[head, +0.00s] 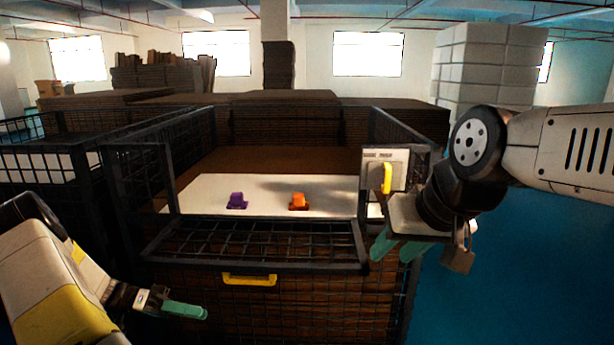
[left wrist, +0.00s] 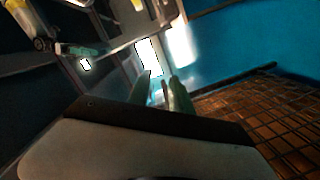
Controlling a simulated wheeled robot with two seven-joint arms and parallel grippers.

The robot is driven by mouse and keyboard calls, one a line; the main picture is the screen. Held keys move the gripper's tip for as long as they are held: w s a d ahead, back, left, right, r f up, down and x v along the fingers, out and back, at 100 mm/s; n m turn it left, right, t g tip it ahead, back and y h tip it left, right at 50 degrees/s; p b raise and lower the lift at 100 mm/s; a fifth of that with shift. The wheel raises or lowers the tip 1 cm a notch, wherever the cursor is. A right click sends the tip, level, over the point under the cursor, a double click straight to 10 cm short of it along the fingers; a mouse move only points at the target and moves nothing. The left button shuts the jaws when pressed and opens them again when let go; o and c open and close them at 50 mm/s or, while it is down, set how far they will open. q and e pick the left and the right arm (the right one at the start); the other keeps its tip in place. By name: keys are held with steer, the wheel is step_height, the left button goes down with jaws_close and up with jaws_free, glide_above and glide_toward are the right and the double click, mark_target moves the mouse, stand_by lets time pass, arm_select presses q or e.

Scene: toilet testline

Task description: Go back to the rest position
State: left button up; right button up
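My left gripper (head: 185,311) is low at the left of the head view, in front of the wire cage (head: 252,268) and apart from its yellow handle (head: 249,280). In the left wrist view, its two green fingers (left wrist: 161,95) stand apart with nothing between them. My right gripper (head: 398,248) hangs at the cage's front right corner, its green fingers pointing down and spread, with nothing seen between them. I cannot tell whether it touches the cage. A purple item (head: 236,201) and an orange item (head: 299,201) sit on a white surface (head: 265,186) inside the cage, away from both grippers.
A grey panel with a yellow lever (head: 387,178) is at the cage's right side, close to my right wrist. Another wire cage (head: 40,165) stands at the left. Stacked brown sheets (head: 290,100) and white blocks (head: 485,65) are behind. Blue floor (head: 530,270) is clear at the right.

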arm_select(q)
steer(key=s+d+r+n+g+y, duration=0.1)
steer(key=s+d+r+y, duration=0.1)
steer(key=d+r+y, duration=0.45)
steer(key=s+d+r+n+y, duration=0.15)
steer(key=r+y, duration=0.25)
steer(key=r, duration=0.6)
steer(key=s+d+r+n+t+y, duration=0.4)
steer(key=s+r+t, duration=0.4)
steer(key=r, duration=0.3)
steer(key=shift+s+d+n+t, duration=0.35)
steer(key=shift+s+d, duration=0.25)
steer(key=shift+d, duration=0.3)
